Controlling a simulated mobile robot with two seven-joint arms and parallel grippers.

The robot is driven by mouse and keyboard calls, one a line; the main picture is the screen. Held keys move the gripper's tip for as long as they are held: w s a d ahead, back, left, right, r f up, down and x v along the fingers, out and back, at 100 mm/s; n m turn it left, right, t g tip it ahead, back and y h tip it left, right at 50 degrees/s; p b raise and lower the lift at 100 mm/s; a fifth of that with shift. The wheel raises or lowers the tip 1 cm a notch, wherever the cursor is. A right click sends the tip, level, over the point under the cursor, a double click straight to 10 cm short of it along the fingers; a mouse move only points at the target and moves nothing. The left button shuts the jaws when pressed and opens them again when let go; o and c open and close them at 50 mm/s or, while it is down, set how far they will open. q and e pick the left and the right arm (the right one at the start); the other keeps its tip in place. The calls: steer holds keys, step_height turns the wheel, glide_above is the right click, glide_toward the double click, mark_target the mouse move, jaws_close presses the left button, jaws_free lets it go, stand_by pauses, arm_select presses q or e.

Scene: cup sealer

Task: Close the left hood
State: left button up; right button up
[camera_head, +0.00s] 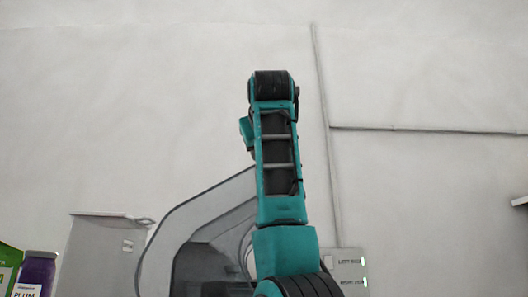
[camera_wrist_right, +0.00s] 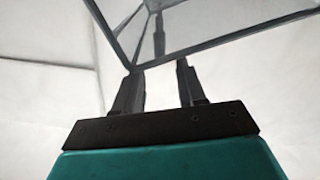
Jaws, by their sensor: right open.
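In the head view a grey hood with a rounded, see-through side panel (camera_head: 190,215) stands low in the middle, partly hidden behind my teal arm. In the right wrist view a clear panel with dark edges (camera_wrist_right: 205,28), seemingly part of a hood, slants across the top. My right gripper (camera_wrist_right: 158,70) is open, its two dark fingers pointing up at the panel's lower corner and edge. The fingertips are very close to this edge; I cannot tell whether they touch. Nothing is seen gripped. My right gripper cannot be made out in the head view, and my left gripper is not in view.
A small panel (camera_head: 350,268) with left-side and right-side labels and green lights is right of my arm. At the left are a grey box (camera_head: 100,255), a purple plum bottle (camera_head: 35,275) and a green package (camera_head: 8,264). A pale wall (camera_head: 420,70) fills the background.

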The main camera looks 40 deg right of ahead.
steer(key=p+x, duration=0.1)
steer(key=x, duration=0.4)
jaws_close()
stand_by(0.3)
